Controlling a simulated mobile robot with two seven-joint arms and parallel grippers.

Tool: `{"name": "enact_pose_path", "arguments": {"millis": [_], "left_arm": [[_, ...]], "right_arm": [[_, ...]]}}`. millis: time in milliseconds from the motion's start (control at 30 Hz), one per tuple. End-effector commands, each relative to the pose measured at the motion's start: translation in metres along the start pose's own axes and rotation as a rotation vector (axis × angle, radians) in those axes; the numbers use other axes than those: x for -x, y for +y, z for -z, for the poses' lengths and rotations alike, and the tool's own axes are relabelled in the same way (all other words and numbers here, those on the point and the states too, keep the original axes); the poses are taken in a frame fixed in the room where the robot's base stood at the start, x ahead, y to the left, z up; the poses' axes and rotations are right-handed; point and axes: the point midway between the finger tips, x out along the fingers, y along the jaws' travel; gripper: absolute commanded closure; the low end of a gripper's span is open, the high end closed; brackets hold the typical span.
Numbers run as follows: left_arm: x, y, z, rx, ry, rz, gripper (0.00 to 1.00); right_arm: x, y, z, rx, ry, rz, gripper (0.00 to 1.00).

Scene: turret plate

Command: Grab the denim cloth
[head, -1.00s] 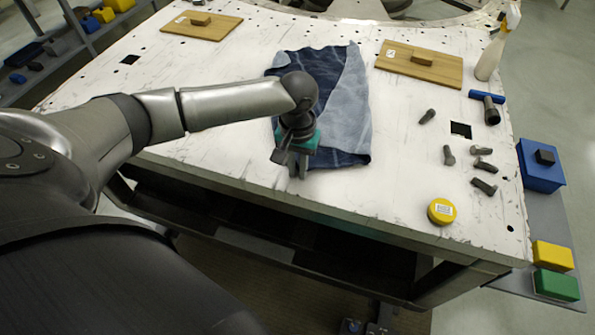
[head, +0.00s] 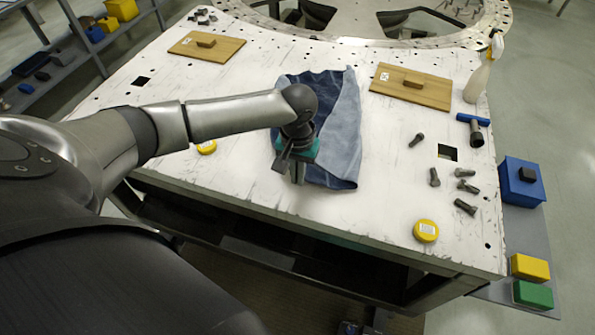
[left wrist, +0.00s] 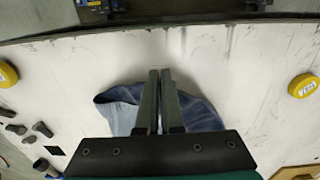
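The denim cloth (head: 343,130), patched in dark and light blue, lies spread on the white table (head: 240,80). My left gripper (head: 297,178) is at the cloth's near left edge and covers part of it. In the left wrist view the two fingers (left wrist: 161,73) are close together, with only a narrow slit between them. Their tips show against white table past the cloth's edge, and cloth (left wrist: 122,108) shows on both sides. I see no cloth held between them. The height of the tips above the table is unclear. My right gripper is not in view.
Yellow round tins stand near the front edge (head: 426,231) and beside my left arm (head: 207,147). Several dark bolts (head: 465,207), a blue-handled tool (head: 475,128) and a spray bottle (head: 477,82) are at right. Wooden boards lie behind (head: 411,87) and at back left (head: 206,46).

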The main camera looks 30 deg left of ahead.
Motion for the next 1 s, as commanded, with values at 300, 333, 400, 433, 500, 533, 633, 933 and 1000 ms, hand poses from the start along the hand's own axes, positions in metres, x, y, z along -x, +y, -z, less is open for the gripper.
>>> {"name": "enact_pose_path", "arguments": {"millis": [300, 333, 400, 433, 500, 533, 633, 933, 1000], "left_arm": [[0.038, 0.0, 0.001, 0.0, 0.004, -0.001, 1.0], [0.042, 0.0, 0.001, -0.001, 0.004, -0.002, 1.0], [0.049, 0.0, 0.0, -0.001, 0.001, -0.001, 1.0], [0.05, 0.0, 0.0, 0.0, 0.001, -0.001, 1.0], [0.05, 0.0, 0.0, 0.0, 0.0, 0.0, 1.0], [0.05, 0.0, 0.0, 0.001, 0.0, 0.0, 1.0], [0.05, 0.0, 0.0, 0.001, 0.0, 0.0, 1.0], [0.1, 0.0, 0.001, -0.001, 0.007, -0.001, 1.0], [0.116, 0.0, 0.001, 0.0, 0.005, -0.001, 1.0]], "right_arm": [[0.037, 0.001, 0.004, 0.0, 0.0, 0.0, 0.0], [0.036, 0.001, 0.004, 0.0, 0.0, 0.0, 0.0], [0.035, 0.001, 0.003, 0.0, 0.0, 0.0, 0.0], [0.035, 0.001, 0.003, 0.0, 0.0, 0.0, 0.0], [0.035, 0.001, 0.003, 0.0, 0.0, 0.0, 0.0], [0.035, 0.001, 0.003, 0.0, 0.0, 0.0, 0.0], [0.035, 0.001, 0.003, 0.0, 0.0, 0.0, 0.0], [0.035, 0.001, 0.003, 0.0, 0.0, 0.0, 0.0], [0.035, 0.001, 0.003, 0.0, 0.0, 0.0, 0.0]]}}
